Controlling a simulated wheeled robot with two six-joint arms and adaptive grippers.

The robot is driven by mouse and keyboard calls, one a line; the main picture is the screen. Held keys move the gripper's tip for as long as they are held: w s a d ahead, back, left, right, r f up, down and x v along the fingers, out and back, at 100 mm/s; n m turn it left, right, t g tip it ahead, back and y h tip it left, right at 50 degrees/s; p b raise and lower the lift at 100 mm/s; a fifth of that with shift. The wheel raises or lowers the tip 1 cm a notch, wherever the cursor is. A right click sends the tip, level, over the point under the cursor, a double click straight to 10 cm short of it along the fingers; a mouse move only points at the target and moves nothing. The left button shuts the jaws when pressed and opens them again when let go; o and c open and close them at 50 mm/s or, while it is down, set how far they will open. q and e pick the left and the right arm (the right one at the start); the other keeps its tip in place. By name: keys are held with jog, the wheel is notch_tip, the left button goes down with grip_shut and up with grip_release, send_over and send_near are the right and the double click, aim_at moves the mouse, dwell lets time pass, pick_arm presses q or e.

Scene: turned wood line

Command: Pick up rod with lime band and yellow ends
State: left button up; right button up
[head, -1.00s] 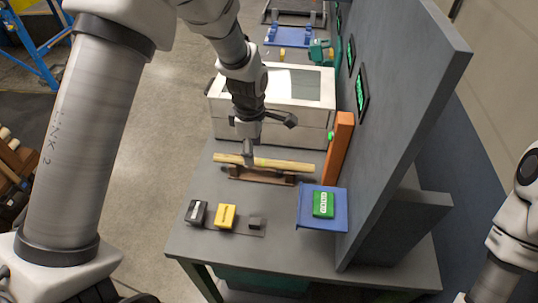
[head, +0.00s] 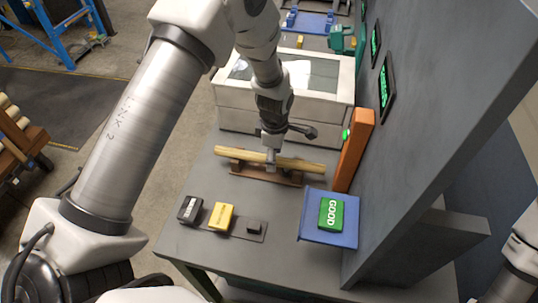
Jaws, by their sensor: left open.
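A pale yellowish wooden rod (head: 237,154) lies across a dark brown cradle (head: 262,178) on the grey table. I cannot make out a lime band or separate yellow ends at this size. My left gripper (head: 270,160) points down at the middle of the rod, with its fingers at the rod and partly hiding it. It is open. I cannot tell whether the fingers touch the rod. My right arm shows at the lower right edge, but its gripper is out of view.
A white machine (head: 322,117) stands behind the cradle. An orange post (head: 354,150) and grey wall panel rise at the right. A blue tray (head: 345,233) holds a green GOOD block (head: 331,214). Black and yellow blocks (head: 221,216) sit at the front left.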

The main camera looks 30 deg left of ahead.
pick_arm(q)
jog(key=shift+w+f, duration=0.1)
jog(key=shift+f, duration=0.3)
grip_shut()
jog(key=shift+r, duration=0.1)
